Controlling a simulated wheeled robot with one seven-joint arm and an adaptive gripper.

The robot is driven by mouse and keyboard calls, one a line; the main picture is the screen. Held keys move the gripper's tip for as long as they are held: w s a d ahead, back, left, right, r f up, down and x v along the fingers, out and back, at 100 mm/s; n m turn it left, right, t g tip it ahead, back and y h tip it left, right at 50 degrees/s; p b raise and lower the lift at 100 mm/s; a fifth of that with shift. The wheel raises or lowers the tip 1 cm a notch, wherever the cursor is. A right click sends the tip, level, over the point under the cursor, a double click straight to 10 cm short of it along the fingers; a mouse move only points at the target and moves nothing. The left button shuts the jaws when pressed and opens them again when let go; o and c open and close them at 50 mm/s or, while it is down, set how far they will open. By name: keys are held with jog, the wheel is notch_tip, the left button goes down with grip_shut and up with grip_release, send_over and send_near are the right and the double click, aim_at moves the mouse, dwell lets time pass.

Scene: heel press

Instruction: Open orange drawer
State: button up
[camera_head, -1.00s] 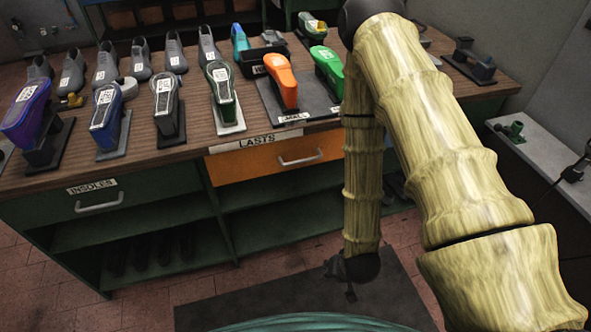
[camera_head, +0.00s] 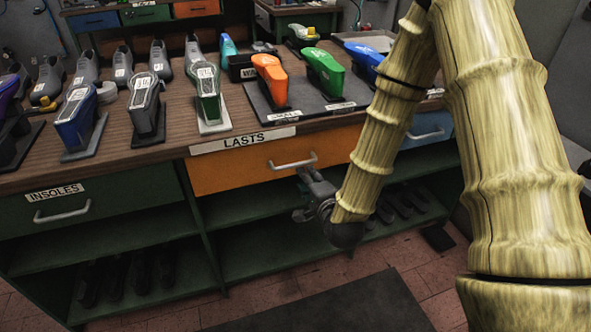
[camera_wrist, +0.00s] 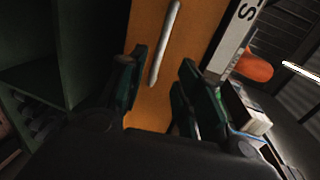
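The orange drawer (camera_head: 232,171) is in the workbench front, under the LASTS label, and looks closed. My gripper (camera_head: 306,182) is just in front of and below the handle in the head view. In the wrist view the orange drawer face (camera_wrist: 146,28) fills the middle and the handle (camera_wrist: 165,42) runs nearly upright, ahead of the gap between the fingers. My gripper (camera_wrist: 158,92) is open, with its dark green fingers apart and nothing between them.
A green drawer (camera_head: 100,204) marked INSOLES is left of the orange drawer, and a blue drawer (camera_head: 428,128) is right. Open green shelves (camera_head: 262,232) lie below, some holding dark shoes. Coloured lasts, such as an orange one (camera_head: 270,80), stand on the bench top.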

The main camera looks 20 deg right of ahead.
aim_at(296, 165)
jog(key=x, duration=1)
jog(key=shift+p, duration=0.3)
grip_shut()
